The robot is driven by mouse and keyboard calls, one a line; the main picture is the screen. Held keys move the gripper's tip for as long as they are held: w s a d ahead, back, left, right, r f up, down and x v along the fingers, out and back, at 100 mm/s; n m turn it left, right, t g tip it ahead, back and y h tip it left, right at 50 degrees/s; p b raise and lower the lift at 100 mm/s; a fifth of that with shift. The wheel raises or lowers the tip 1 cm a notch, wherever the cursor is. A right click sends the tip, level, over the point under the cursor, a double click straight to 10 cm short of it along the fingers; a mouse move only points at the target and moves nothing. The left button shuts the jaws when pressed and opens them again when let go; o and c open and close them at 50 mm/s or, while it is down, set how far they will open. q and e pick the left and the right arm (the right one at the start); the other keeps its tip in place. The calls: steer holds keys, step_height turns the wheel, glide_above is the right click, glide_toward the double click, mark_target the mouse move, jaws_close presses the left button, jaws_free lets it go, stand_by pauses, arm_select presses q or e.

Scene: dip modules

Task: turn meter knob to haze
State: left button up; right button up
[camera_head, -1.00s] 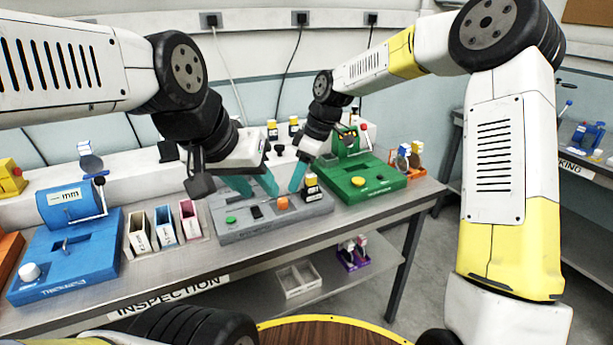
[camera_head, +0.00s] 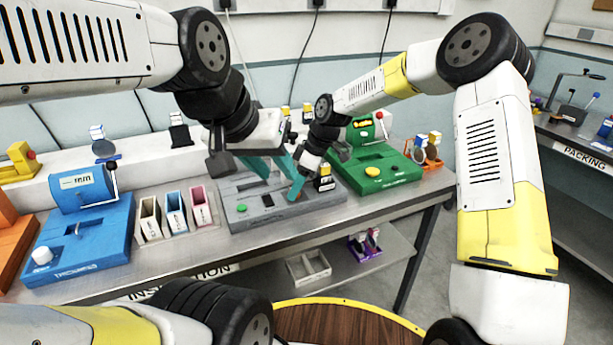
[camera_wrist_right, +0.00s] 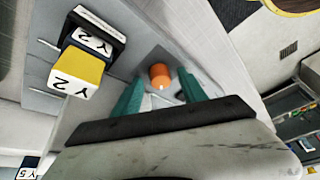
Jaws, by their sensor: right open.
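The grey meter module (camera_head: 240,222) stands on the bench, with a green button and a black part on its top. Its orange knob (camera_wrist_right: 160,76) shows in the right wrist view, with a small white mark. My right gripper (camera_wrist_right: 162,92) is open, its teal fingers on either side of the knob. I cannot tell whether they touch it. In the head view the right gripper (camera_head: 297,186) mostly hides the knob. My left gripper (camera_head: 268,168) is open and empty above the module's back left. I cannot read any haze marking.
Yellow-and-black blocks marked Y2 (camera_wrist_right: 78,75) stand close beside the knob. The green module (camera_head: 385,171) is to the right and the blue module (camera_head: 100,245) to the left. Small bins (camera_head: 175,213) stand between the blue and grey modules.

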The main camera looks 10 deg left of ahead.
jaws_close()
steer(key=shift+m, duration=0.3)
steer(key=m+t, duration=0.2)
steer(key=m, duration=0.2)
steer(key=shift+s, duration=0.2)
steer(key=m, duration=0.2)
steer(key=m+t+h, duration=0.1)
steer(key=m, duration=0.1)
steer(key=shift+s+a+m+t, duration=0.1)
steer(key=shift+s+m+t, duration=0.05)
steer(key=shift+m+t, duration=0.2)
steer(key=m, duration=0.2)
steer(key=m+t+h, duration=0.1)
steer(key=m, duration=0.1)
steer(key=shift+a+m+h, duration=0.1)
steer(key=shift+m+h, duration=0.2)
steer(key=shift+m, duration=0.05)
steer(key=shift+m+t+h, duration=0.25)
steer(key=shift+m+h, duration=0.45)
steer(key=shift+m, duration=1.2)
